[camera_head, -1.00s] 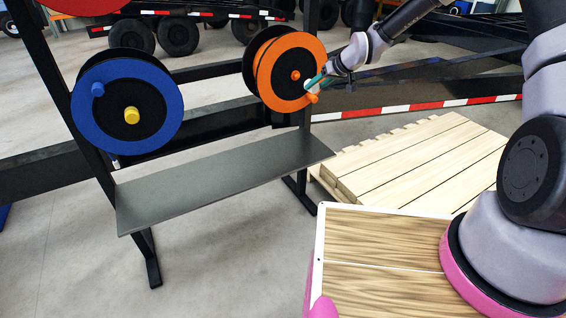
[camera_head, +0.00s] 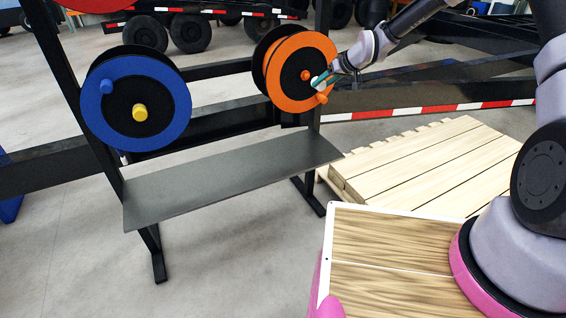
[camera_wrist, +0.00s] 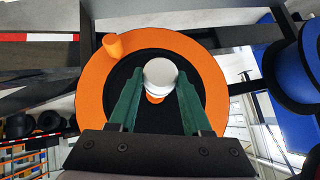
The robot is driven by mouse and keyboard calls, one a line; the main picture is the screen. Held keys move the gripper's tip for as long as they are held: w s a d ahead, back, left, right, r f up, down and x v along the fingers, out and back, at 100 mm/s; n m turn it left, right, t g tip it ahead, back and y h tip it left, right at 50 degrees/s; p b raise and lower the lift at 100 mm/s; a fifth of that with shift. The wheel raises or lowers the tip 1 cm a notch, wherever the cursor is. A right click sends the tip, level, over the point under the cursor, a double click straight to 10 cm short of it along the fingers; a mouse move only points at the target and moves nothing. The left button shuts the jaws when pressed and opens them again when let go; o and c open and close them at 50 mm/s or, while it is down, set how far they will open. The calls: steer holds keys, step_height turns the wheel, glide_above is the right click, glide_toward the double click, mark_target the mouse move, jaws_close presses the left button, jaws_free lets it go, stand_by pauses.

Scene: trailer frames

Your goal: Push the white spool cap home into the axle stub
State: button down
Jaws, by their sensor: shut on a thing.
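The white spool cap (camera_wrist: 160,73) is a pale round piece between the green fingertips of my gripper (camera_wrist: 160,82) in the wrist view. My gripper is shut on it. Behind it is the orange spool (camera_wrist: 90,92) with a black inner disc. An orange piece at the hub (camera_wrist: 155,98) shows just below the cap, partly hidden by it. In the head view my gripper (camera_head: 321,80) is in front of the orange spool (camera_head: 284,88), just right of and below its orange centre stub (camera_head: 305,75). I cannot tell whether the cap touches the stub.
A blue spool (camera_head: 99,113) with a yellow centre piece (camera_head: 139,113) hangs on the same black rack at left. A grey shelf (camera_head: 225,180) lies below, empty. A wooden pallet (camera_head: 430,165) lies on the floor at right. The orange spool's handle knob (camera_wrist: 113,42) sticks out.

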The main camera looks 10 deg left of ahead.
steer(key=shift+w+a, duration=0.9)
steer(key=shift+w, duration=0.25)
steer(key=shift+w+a, duration=0.85)
steer(key=shift+w, duration=0.25)
steer(key=shift+w+a, duration=0.4)
steer(key=shift+w, duration=0.05)
steer(key=shift+c, duration=1.3)
jaws_free()
steer(key=shift+r, duration=0.1)
